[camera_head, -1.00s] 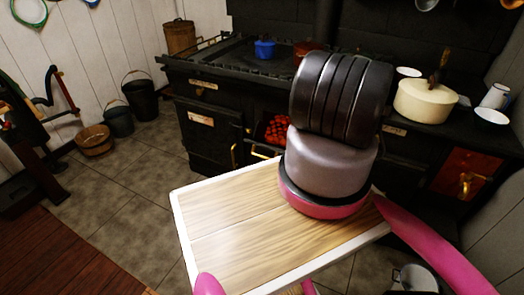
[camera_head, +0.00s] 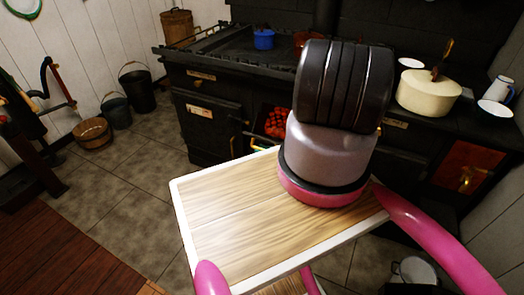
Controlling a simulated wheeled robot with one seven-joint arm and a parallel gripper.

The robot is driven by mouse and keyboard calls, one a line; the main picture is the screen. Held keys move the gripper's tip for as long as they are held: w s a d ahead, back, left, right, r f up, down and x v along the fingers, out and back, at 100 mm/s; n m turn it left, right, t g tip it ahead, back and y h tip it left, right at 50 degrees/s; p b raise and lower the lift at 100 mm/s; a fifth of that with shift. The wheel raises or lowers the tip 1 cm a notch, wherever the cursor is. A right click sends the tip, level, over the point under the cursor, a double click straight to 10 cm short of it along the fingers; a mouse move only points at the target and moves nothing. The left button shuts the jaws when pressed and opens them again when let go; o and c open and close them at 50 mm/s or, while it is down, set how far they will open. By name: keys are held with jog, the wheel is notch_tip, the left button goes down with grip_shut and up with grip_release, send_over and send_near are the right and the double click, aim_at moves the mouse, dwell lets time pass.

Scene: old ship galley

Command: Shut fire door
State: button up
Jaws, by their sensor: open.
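The black range (camera_head: 205,75) stands against the back wall. Its fire opening (camera_head: 276,122) shows glowing red coals, so the fire door is not across it. A dark panel with brass fittings (camera_head: 238,142) is at the left side of the opening and may be the open fire door; its outline is hard to make out. My own arm rises in the middle of the view and covers the area right of the opening. My gripper is not in view, hidden behind the arm or out of the picture.
A blue pot (camera_head: 263,39) and a cream pot (camera_head: 429,92) stand on the range. A copper-red panel with a brass fitting (camera_head: 468,170) is at the right. Buckets (camera_head: 136,91) and a wooden tub (camera_head: 93,133) stand at the left. Tiled floor (camera_head: 130,170) before the range is clear.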

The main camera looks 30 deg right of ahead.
jog(key=shift+a, duration=0.1)
jog(key=shift+w, duration=0.1)
grip_shut()
